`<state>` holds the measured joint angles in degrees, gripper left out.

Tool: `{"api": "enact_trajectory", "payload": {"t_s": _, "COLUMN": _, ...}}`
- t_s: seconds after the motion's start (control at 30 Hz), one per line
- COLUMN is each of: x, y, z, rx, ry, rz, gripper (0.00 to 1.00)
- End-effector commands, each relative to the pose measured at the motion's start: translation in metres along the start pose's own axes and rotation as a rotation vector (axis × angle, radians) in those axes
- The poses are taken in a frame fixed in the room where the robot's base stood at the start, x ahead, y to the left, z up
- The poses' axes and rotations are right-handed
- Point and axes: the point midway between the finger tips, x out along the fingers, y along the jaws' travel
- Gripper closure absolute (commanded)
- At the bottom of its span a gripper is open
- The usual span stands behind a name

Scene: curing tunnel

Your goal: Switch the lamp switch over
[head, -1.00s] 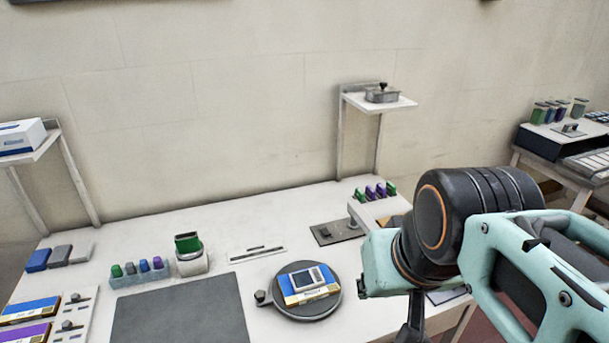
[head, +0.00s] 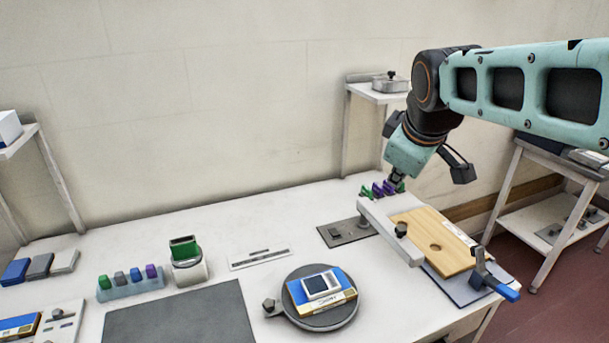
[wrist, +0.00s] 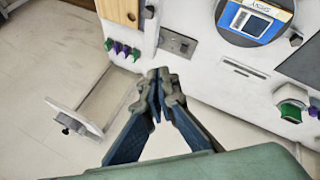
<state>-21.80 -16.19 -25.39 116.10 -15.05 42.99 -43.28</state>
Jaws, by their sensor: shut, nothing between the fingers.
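A grey metal plate with a small raised switch (head: 335,234) lies flat on the white table, left of the low white stand; it looks like the lamp switch. It also shows in the wrist view as a switch plate (wrist: 178,42), upper right of my fingertips. I cannot tell which way the switch is set. My gripper (wrist: 158,78) is shut and empty, its fingertips together. In the head view my gripper (head: 397,184) points down at the back of the table, right of the plate and apart from it. No lamp is clearly visible.
The white stand (head: 378,214), green and purple clips (head: 377,189), and a wooden board (head: 437,243) are close to the plate's right. A round turntable (head: 330,322) carries a blue box. A wall shelf (head: 370,90) holds a metal container. The table behind the plate is clear.

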Motion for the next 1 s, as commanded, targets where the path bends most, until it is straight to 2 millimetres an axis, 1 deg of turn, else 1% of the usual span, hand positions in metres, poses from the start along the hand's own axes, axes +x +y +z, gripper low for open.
{"api": "enact_trajectory", "payload": {"t_s": 0.03, "x": 0.014, "y": 0.009, "z": -0.004, "rx": -0.064, "ry": -0.010, "rz": 0.020, "gripper": 1.00}}
{"api": "enact_trajectory", "payload": {"t_s": 0.1, "x": 0.023, "y": 0.023, "z": -0.008, "rx": -0.146, "ry": -0.024, "rz": 0.047, "gripper": 1.00}}
{"api": "enact_trajectory", "payload": {"t_s": 0.3, "x": 0.043, "y": 0.056, "z": -0.019, "rx": -0.341, "ry": -0.067, "rz": 0.116, "gripper": 1.00}}
{"api": "enact_trajectory", "payload": {"t_s": 0.47, "x": 0.056, "y": 0.077, "z": -0.028, "rx": -0.471, "ry": -0.103, "rz": 0.163, "gripper": 1.00}}
{"api": "enact_trajectory", "payload": {"t_s": 0.67, "x": 0.081, "y": 0.058, "z": -0.036, "rx": -0.346, "ry": -0.066, "rz": 0.122, "gripper": 1.00}}
{"api": "enact_trajectory", "payload": {"t_s": 0.77, "x": 0.097, "y": 0.048, "z": -0.042, "rx": -0.281, "ry": -0.046, "rz": 0.098, "gripper": 1.00}}
{"api": "enact_trajectory", "payload": {"t_s": 0.87, "x": 0.117, "y": 0.036, "z": -0.048, "rx": -0.199, "ry": -0.022, "rz": 0.067, "gripper": 1.00}}
{"api": "enact_trajectory", "payload": {"t_s": 0.97, "x": 0.143, "y": 0.021, "z": -0.054, "rx": -0.096, "ry": 0.005, "rz": 0.025, "gripper": 1.00}}
{"api": "enact_trajectory", "payload": {"t_s": 1.0, "x": 0.155, "y": 0.014, "z": -0.057, "rx": -0.046, "ry": 0.018, "rz": 0.005, "gripper": 1.00}}
